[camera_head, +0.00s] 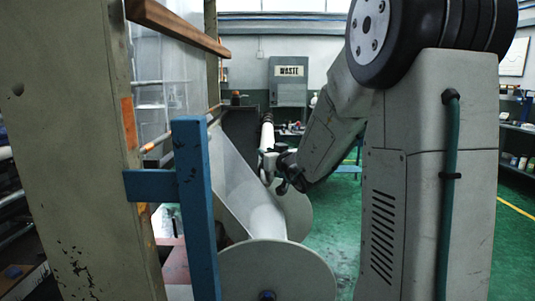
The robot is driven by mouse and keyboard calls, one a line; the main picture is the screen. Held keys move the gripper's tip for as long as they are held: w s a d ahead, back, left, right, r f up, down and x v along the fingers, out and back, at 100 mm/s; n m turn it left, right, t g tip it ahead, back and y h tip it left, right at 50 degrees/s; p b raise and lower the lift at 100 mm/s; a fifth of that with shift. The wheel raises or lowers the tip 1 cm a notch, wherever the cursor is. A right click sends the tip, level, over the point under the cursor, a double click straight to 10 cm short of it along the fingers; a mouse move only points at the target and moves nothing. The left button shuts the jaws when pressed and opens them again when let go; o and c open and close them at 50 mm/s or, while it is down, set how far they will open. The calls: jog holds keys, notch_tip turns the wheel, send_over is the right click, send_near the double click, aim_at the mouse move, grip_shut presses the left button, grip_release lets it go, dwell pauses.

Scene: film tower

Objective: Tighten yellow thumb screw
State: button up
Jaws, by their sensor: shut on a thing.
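My gripper (268,165) is small in the head view, beside the lower end of a white roller (267,137) on the film tower. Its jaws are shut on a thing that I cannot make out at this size. I cannot see a yellow thumb screw clearly; the gripper and wrist may hide it. Clear film (232,165) slopes down on the left of the gripper to a film roll (265,218) between two large pale discs. The near disc (278,272) is at the bottom of the picture.
A blue post (195,220) and a tall beige frame (75,130) stand close on the left. A wooden bar (176,25) crosses above. Green floor (333,225) is open right of the discs.

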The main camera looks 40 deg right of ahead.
jog(key=shift+m+h, duration=0.3)
jog(key=o, duration=0.9)
jog(key=shift+o, duration=0.2)
jog(key=shift+s, duration=0.1)
jog(key=s+a, duration=0.1)
jog(key=s, duration=0.6)
jog(key=shift+s+a, duration=0.15)
jog(key=shift+s, duration=0.1)
